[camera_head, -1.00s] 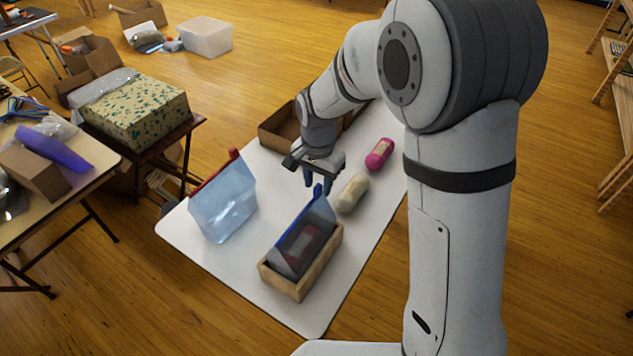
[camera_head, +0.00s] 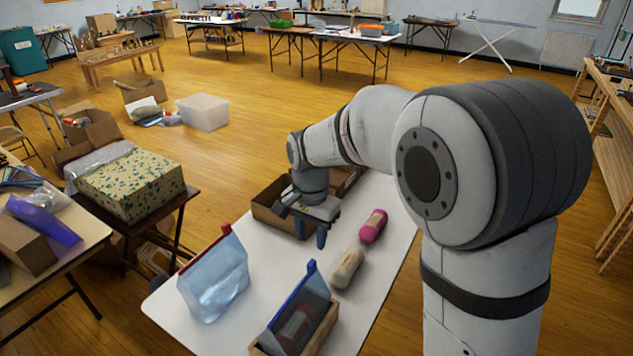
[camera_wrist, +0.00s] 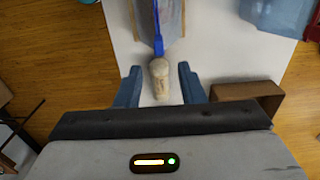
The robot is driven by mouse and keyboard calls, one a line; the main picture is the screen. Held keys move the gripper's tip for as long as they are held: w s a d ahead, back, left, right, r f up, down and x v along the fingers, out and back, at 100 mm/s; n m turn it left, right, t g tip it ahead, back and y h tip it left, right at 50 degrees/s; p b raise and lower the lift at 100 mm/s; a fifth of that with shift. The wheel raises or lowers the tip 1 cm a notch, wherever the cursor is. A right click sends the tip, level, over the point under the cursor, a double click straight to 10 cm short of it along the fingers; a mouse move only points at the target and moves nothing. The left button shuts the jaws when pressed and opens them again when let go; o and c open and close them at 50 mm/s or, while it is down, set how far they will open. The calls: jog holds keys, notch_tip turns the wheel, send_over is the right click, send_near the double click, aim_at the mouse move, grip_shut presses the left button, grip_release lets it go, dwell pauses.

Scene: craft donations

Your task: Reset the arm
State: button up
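My gripper (camera_head: 311,232) hangs above the white table (camera_head: 160,308), fingers down. In the wrist view its two fingers (camera_wrist: 159,86) are spread apart with nothing gripped. A cream roll with a pale band (camera_head: 346,268) lies on the table, to the right of and nearer than the gripper; in the wrist view the roll (camera_wrist: 160,72) shows between the fingers but lies below them. A pink roll (camera_head: 373,226) lies further back to the right.
A clear pouch with a blue top (camera_head: 310,288) stands in a wooden tray (camera_head: 322,335). A clear pouch with a red top (camera_head: 215,285) stands at the left. A cardboard box (camera_head: 268,210) is behind the gripper. A patterned box (camera_head: 132,185) sits on a side table.

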jog(key=s+d+r+n+t, duration=0.1)
jog(key=s+d+r+n, duration=0.1)
jog(key=s+d, duration=0.7)
jog(key=s+d+r+n+t, duration=0.2)
jog(key=s+d+r+n, duration=0.1)
jog(key=s+d, duration=0.6)
jog(key=shift+s+n, duration=0.4)
jog(key=shift+s, duration=0.1)
jog(key=shift+s, duration=0.1)
